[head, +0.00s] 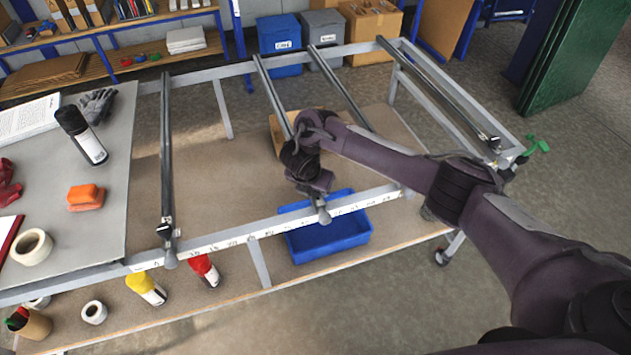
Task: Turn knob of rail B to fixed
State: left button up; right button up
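Several dark rails cross the grey metal frame (218,242), each with a knob at the near bar. The left rail (167,150) ends at a grey knob (170,262). The second rail (272,92) ends at a grey knob (324,217). A third rail (340,85) and a far right rail (440,90) lie beyond. No letter marking rail B is legible. My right gripper (317,190) points down just above and behind the second rail's knob. Its fingers are too small and dark to tell whether they are apart or touching the knob. My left gripper is out of view.
A blue bin (330,238) sits on the lower shelf below my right gripper. A grey board (110,170) at left carries an orange block (86,197), a tape roll (31,247) and a black-topped bottle (82,135). Green clamp (537,146) sits at the right corner.

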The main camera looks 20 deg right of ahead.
dwell(0.3)
jog(key=o, duration=1)
jog(key=shift+a, duration=0.1)
jog(key=shift+c, duration=0.2)
jog(key=shift+r, duration=0.1)
